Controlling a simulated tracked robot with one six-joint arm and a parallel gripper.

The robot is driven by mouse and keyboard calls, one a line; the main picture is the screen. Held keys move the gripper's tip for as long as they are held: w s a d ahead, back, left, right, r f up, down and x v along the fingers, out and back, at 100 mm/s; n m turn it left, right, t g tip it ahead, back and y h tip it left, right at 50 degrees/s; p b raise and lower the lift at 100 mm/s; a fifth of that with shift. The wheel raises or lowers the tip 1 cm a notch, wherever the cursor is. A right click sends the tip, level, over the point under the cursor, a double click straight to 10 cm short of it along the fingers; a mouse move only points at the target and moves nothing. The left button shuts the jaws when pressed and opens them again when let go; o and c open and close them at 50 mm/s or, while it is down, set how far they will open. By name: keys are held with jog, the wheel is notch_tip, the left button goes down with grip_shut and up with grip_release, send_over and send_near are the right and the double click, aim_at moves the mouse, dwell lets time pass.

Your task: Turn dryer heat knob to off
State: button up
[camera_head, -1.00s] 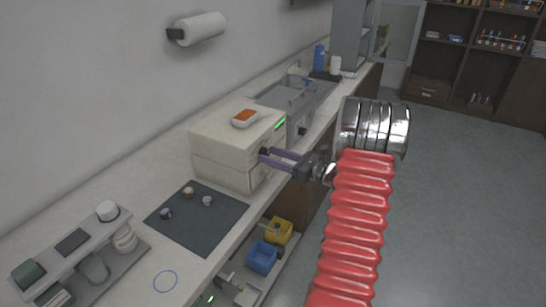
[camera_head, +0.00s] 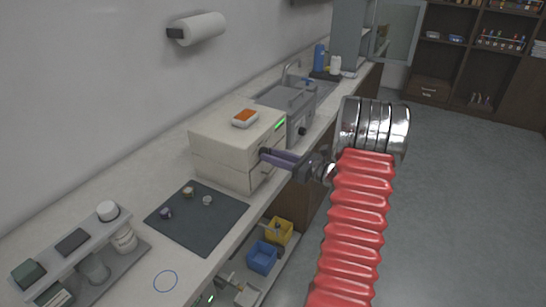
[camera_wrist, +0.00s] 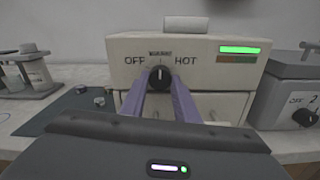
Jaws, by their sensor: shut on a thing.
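The dryer (camera_head: 215,150) is a cream box on the counter. Its front panel (camera_wrist: 218,77) fills the middle of the wrist view, with OFF at left, HOT at right and a small label above the knob. The black heat knob (camera_wrist: 160,75) has a white pointer mark that stands about straight up, between OFF and HOT. My gripper (camera_wrist: 161,82) has its two purple fingers shut on the knob, one on each side. In the head view my gripper (camera_head: 266,155) reaches the dryer front from the right, and the fingers mostly hide the knob.
An orange-topped item (camera_head: 245,117) lies on the dryer. A grey device (camera_head: 303,118) with its own dark knob (camera_wrist: 305,118) stands to the dryer's right. A dark mat (camera_head: 195,222) with several small pieces lies nearer on the counter. A green bar (camera_wrist: 240,49) glows on the panel.

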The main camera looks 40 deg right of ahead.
jog(key=n, duration=1.1)
jog(key=shift+n, duration=0.3)
dwell(0.3)
jog(key=o, duration=1.1)
jog(key=shift+s+d, duration=0.1)
jog(key=v, duration=1.3)
jog(key=shift+s, duration=0.3)
